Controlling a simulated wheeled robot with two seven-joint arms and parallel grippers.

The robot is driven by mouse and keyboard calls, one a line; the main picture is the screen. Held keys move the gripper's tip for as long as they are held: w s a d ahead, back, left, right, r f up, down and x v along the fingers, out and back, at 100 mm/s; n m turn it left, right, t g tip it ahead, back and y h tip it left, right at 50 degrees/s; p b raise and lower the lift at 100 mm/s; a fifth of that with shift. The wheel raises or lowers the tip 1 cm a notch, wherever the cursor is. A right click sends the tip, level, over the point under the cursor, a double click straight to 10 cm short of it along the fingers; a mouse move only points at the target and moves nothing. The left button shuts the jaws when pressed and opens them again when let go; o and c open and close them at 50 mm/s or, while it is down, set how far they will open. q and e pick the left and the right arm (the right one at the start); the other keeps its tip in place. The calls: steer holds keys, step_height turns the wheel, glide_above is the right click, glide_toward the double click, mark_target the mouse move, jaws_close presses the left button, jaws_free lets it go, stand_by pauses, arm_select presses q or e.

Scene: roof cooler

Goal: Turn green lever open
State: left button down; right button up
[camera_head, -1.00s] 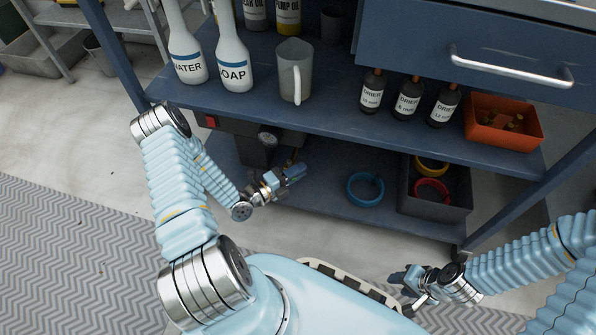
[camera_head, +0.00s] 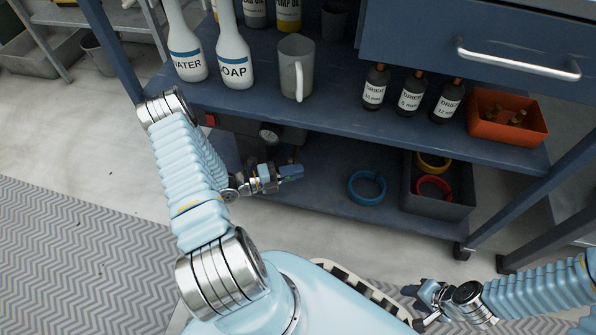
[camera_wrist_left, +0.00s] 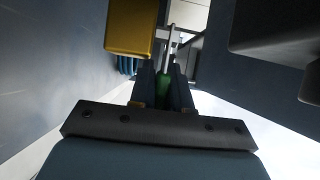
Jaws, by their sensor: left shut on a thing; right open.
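The green lever (camera_wrist_left: 163,92) shows in the left wrist view between the two dark fingers of my left gripper (camera_wrist_left: 164,88). The gripper is shut on it, and the fingers hide part of its sides. In the head view my left gripper (camera_head: 290,172) reaches to the lower shelf, in front of a dark unit with a round gauge (camera_head: 269,133) and a red part (camera_head: 211,120). The lever is mostly hidden there by the gripper. My right gripper (camera_head: 415,306) is open and empty at the lower right, away from the shelves.
A brass-yellow block (camera_wrist_left: 131,28) stands close to the left finger in the wrist view. The upper shelf (camera_head: 335,112) overhangs the left gripper. A blue ring (camera_head: 367,187) and a dark bin (camera_head: 450,203) with coloured rings sit right on the lower shelf.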

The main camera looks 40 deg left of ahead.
arm_select(q)
steer(key=c, duration=1.2)
jaws_free()
steer(key=shift+o, duration=0.2)
steer(key=p+v, duration=0.1)
steer(key=v, duration=1.3)
steer(key=shift+c, duration=0.4)
